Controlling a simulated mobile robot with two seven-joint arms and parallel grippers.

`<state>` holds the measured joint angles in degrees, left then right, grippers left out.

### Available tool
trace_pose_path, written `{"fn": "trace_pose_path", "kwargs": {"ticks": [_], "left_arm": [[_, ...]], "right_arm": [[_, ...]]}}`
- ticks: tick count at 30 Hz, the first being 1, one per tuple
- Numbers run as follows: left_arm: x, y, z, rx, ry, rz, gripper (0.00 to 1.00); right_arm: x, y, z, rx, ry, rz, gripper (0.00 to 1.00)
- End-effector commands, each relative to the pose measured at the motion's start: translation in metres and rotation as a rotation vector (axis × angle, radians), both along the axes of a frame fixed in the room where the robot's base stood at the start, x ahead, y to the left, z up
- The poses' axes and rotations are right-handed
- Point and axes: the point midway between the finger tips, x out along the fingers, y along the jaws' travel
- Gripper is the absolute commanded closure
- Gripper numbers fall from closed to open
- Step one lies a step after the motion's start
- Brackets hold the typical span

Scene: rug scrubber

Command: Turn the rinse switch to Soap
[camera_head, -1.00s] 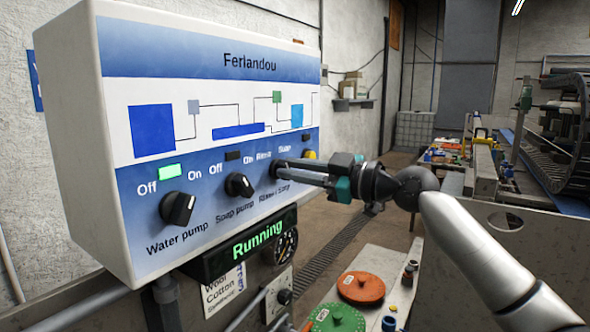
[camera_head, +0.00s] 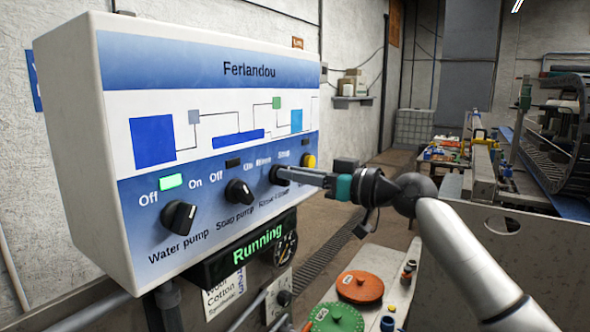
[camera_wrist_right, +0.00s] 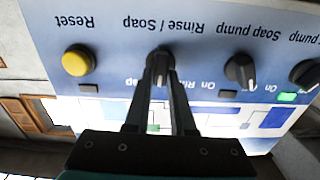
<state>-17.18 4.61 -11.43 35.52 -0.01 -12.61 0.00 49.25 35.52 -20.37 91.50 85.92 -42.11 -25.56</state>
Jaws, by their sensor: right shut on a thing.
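The rinse switch (camera_head: 277,175) is a dark round knob on the blue lower strip of the white control box, right of the soap pump knob. In the upside-down right wrist view the knob (camera_wrist_right: 160,62) sits above its "Rinse" marking and is labelled "Rinse / Soap". My right gripper (camera_head: 284,174) reaches it from the right. Its two long dark fingers (camera_wrist_right: 160,78) are closed on either side of the knob. The fingers partly cover the knob and its end markings, so I cannot tell exactly where it points. My left gripper is not in view.
The soap pump knob (camera_head: 239,192) and water pump knob (camera_head: 178,217) lie to the left. A yellow Reset button (camera_head: 309,160) is close to the right, above my fingers. A green "Running" display (camera_head: 250,247) juts out below. Orange (camera_head: 360,287) and green discs lie lower down.

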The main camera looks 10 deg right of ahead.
Motion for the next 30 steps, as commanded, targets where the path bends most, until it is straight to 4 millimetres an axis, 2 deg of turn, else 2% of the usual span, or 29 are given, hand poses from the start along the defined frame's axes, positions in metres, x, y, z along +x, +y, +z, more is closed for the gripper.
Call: {"fn": "trace_pose_path", "kwargs": {"ticks": [15, 30], "left_arm": [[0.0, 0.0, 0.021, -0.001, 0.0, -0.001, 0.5], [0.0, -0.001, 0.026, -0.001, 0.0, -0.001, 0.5]], "right_arm": [[0.002, -0.002, -0.001, 0.278, 0.278, 0.0, 1.0], [0.003, -0.003, -0.002, 0.353, 0.353, 0.0, 1.0]]}}
